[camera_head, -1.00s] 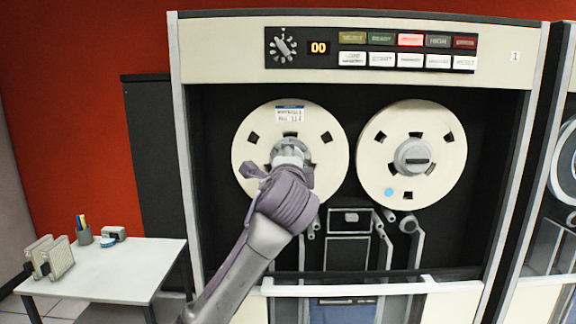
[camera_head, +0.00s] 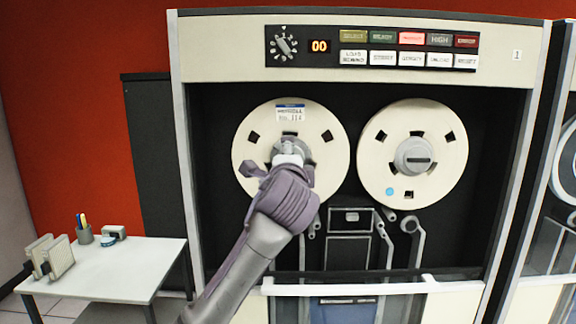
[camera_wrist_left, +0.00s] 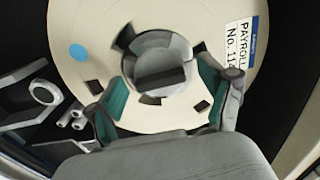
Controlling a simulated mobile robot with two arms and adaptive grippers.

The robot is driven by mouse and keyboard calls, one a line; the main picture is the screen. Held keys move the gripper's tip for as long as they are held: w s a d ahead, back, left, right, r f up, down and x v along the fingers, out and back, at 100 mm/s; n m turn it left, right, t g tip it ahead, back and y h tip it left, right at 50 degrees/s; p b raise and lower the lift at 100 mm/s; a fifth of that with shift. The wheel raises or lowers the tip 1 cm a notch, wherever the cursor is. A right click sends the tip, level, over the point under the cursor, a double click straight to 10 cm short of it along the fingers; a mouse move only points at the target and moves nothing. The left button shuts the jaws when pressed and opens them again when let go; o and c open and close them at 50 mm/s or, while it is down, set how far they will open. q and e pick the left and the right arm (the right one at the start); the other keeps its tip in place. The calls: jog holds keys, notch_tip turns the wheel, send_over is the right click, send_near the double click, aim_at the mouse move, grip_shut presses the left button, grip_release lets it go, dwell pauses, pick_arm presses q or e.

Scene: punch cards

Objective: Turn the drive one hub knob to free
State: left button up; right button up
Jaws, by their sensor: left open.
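The drive marked 1 fills the middle of the head view. Its left reel (camera_head: 252,126) has a label and a grey hub, largely hidden behind my left gripper (camera_head: 288,150). In the left wrist view the hub knob (camera_wrist_left: 160,78) is a dark bar across a round grey hub (camera_wrist_left: 152,52). The teal-padded fingers of my left gripper (camera_wrist_left: 160,98) are open, one on each side of the hub's lower part. I cannot tell whether they touch it. The right reel (camera_head: 435,130) has its own hub with a bar lying level. My right gripper is out of view.
Above the reels is a panel with a rotary dial (camera_head: 284,45), a 00 display (camera_head: 319,46) and lit buttons. A white ledge (camera_head: 350,288) crosses below. A small white table (camera_head: 120,268) with a pen cup (camera_head: 84,235) stands at left.

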pick_arm(q)
jog(key=s, duration=1.1)
jog(key=shift+s, duration=0.3)
jog(key=shift+f, duration=0.1)
